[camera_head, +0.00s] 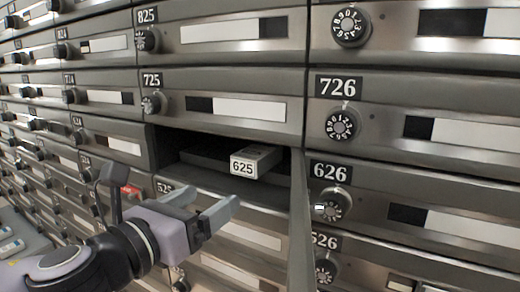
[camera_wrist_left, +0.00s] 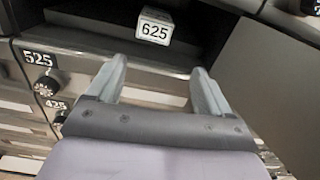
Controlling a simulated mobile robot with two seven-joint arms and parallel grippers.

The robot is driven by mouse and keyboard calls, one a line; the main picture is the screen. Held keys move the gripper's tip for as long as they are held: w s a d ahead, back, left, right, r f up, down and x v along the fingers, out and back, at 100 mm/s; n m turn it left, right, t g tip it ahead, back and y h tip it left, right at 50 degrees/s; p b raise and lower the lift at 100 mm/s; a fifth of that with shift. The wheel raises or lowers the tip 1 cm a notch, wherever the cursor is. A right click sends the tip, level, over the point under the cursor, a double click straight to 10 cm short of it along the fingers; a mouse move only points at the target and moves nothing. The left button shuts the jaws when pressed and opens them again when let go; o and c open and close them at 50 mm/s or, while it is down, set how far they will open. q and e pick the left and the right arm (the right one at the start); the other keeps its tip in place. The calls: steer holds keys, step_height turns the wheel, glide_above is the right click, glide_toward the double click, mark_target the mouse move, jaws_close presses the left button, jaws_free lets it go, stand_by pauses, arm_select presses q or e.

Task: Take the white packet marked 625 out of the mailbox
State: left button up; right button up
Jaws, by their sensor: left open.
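The white packet marked 625 (camera_head: 244,167) lies inside an open mailbox (camera_head: 215,155), its labelled end facing out. It also shows in the left wrist view (camera_wrist_left: 155,27), past the fingertips. The mailbox door (camera_head: 300,225) is swung open and stands at the right of the opening. My left gripper (camera_head: 208,205) is open and empty, below and in front of the packet, apart from it. In the left wrist view, the two fingers (camera_wrist_left: 160,75) point up toward the packet, one on each side of it. My right gripper is in neither view.
Shut mailboxes with dials surround the opening: 725 (camera_head: 240,108) above, 525 (camera_head: 245,235) below, and 626 (camera_head: 425,195) to the right. The open door (camera_wrist_left: 285,90) bounds the space right of my left gripper. Space in front of the opening is free.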

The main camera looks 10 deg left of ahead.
mark_target(243, 165)
arm_select(q)
steer(key=shift+m, duration=0.3)
steer(key=x, duration=0.5)
steer(key=a+r+b+x, duration=0.1)
steer(key=x, duration=0.2)
steer(key=shift+w+d, duration=0.1)
steer(key=shift+w, duration=0.2)
steer(key=x, duration=0.2)
steer(key=p+x, duration=0.1)
steer(key=shift+w+d+r, duration=0.15)
steer(key=shift+w+r, duration=0.1)
steer(key=shift+w, duration=0.15)
steer(key=shift+w+d+f, duration=0.1)
steer(key=shift+w+d, duration=0.15)
steer(key=shift+w, duration=0.35)
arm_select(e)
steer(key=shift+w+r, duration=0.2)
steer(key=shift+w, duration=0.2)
arm_select(q)
steer(key=shift+c, duration=0.3)
steer(key=c, duration=0.7)
steer(key=shift+p, duration=0.35)
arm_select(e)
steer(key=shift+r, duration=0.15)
